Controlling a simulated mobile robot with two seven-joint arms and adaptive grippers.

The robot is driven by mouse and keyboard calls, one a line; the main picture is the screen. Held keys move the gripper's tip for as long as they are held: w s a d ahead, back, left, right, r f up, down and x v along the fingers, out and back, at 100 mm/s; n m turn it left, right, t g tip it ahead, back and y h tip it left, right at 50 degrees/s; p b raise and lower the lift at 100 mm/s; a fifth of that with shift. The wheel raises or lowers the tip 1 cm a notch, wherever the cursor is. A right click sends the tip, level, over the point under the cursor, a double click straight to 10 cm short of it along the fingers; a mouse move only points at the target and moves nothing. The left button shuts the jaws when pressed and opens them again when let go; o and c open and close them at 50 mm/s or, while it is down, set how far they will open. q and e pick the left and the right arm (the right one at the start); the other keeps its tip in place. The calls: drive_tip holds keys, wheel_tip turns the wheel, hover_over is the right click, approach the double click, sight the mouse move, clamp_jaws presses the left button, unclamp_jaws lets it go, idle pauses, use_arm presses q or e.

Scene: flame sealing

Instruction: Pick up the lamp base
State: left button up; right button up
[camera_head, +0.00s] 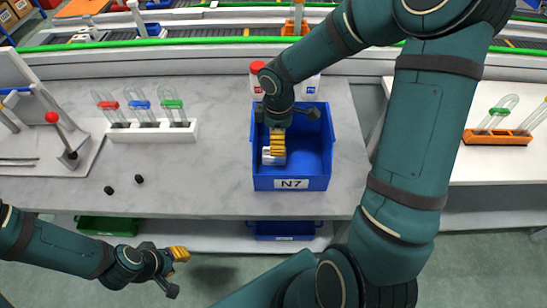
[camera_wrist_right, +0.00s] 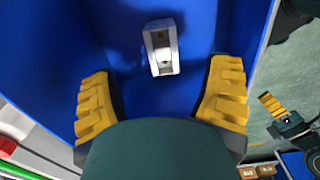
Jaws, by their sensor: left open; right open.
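The lamp base, a small white-grey block with a recess, lies on the floor of the blue bin (camera_head: 318,165). In the right wrist view the lamp base (camera_wrist_right: 162,47) shows between and beyond the yellow fingertips, clear of both. In the head view the lamp base (camera_head: 268,157) is partly hidden by my right gripper. My right gripper (camera_head: 278,142) points down into the bin, open, with its yellow fingers (camera_wrist_right: 163,92) spread either side of the block. My left gripper (camera_head: 178,262) is open and empty in front of the table; it also shows in the right wrist view (camera_wrist_right: 272,104).
A white rack (camera_head: 150,132) holds tubes with red, blue and green rings. Two small black pieces (camera_head: 124,185) lie on the table. A red-capped white bottle (camera_head: 257,80) stands behind the bin. An orange rack (camera_head: 497,137) stands on the right table.

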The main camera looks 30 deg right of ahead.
wheel_tip(320, 180, down, 3)
drive_tip(key=shift+r+b, duration=0.2)
drive_tip(key=shift+b, duration=0.1)
drive_tip(key=shift+s+f+b, duration=0.15)
drive_tip(key=shift+f+b, duration=0.85)
drive_tip(key=shift+f, duration=1.7)
drive_tip(key=shift+r, duration=0.1)
drive_tip(key=shift+c, duration=0.6)
drive_tip(key=c, duration=1.2)
